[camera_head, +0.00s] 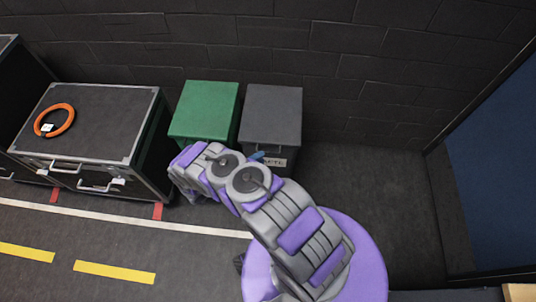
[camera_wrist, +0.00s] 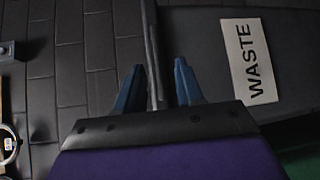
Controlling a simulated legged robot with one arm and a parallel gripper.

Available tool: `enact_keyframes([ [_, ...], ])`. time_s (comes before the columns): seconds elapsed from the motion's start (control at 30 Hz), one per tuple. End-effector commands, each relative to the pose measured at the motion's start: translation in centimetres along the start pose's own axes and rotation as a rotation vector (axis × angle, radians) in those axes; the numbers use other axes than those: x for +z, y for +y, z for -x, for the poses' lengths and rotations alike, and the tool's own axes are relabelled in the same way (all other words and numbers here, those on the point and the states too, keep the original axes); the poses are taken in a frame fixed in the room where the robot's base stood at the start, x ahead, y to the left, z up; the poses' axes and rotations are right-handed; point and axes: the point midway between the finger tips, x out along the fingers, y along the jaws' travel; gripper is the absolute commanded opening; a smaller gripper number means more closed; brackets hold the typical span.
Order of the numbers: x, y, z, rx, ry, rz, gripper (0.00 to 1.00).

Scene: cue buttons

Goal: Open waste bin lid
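The grey waste bin (camera_head: 272,112) stands against the wall with its lid flat and shut. Its white label (camera_head: 268,162) is partly hidden by my arm in the head view; the wrist view shows the label (camera_wrist: 249,61) reading WASTE. My gripper (camera_head: 257,156) is at the bin's upper front. In the wrist view my gripper (camera_wrist: 160,66) has its two blue fingers apart. The thin lid edge (camera_wrist: 153,45) runs between them, with a gap showing on each side. I cannot tell whether a finger touches it.
A green bin (camera_head: 205,108) stands just left of the grey one. Further left is a black case (camera_head: 95,110) with an orange ring (camera_head: 55,120) on top. The floor (camera_head: 370,190) to the right is clear. A dark brick wall (camera_head: 330,60) stands behind.

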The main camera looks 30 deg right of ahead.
Motion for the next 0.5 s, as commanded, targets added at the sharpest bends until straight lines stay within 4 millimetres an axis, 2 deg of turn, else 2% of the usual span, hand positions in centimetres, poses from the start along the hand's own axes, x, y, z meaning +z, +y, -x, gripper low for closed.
enact_keyframes([
  [0.03,0.1,-0.2,-1.1,0.0,-0.003,0.002,0.37],
  [0.2,0.1,-0.1,-3.8,-0.001,-0.003,0.001,0.37],
  [0.33,0.0,0.0,-5.0,0.0,-0.001,0.0,0.37],
  [0.5,0.0,0.1,-5.5,0.0,0.0,0.0,0.37],
])
